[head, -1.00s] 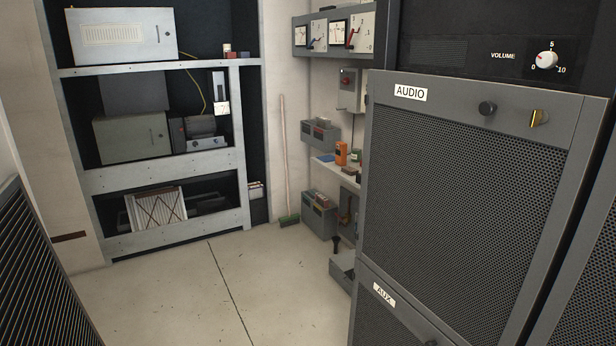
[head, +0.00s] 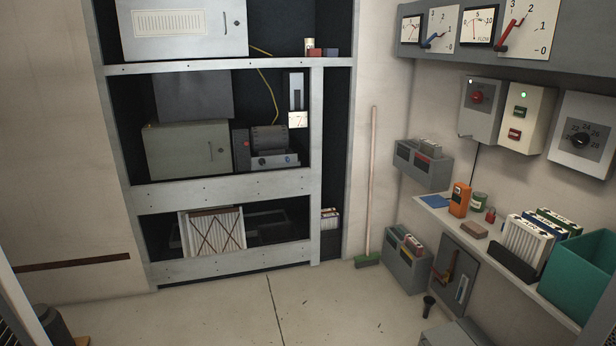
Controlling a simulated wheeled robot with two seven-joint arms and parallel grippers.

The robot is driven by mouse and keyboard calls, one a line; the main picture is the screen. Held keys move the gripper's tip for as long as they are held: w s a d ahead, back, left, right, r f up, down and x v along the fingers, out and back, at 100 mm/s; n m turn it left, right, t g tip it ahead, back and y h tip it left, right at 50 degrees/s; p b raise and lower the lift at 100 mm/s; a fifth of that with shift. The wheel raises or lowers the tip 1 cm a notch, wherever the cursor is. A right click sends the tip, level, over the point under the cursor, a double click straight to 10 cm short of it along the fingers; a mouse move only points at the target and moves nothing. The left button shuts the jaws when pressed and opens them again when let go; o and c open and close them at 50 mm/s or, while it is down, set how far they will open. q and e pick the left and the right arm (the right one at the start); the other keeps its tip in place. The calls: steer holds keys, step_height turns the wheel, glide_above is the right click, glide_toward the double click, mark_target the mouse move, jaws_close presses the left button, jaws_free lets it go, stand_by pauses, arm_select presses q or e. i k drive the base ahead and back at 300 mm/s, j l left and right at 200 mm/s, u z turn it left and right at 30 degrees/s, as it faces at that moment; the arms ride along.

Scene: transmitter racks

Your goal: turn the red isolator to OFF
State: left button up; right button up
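The red isolator (head: 477,97) is a red rotary knob on a grey wall box at the right in the head view. A small pale lamp shows at the top left of that box. The knob's marks are too small to read, so I cannot tell which position it points to. Neither of my grippers is in view.
A meter panel (head: 560,45) hangs above. A loaded shelf (head: 545,290) juts out below. A broom (head: 371,190) leans nearby. The floor (head: 310,300) is mostly clear.

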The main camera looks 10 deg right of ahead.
mark_target(476, 98)
steer(key=i+z, duration=0.15)
steer(key=i, duration=0.45)
steer(key=i+z, duration=0.15)
steer(key=i, duration=0.4)
steer(key=i+j+z, duration=0.15)
steer(key=i, duration=0.45)
steer(key=i+j+z, duration=0.15)
steer(key=i, duration=0.4)
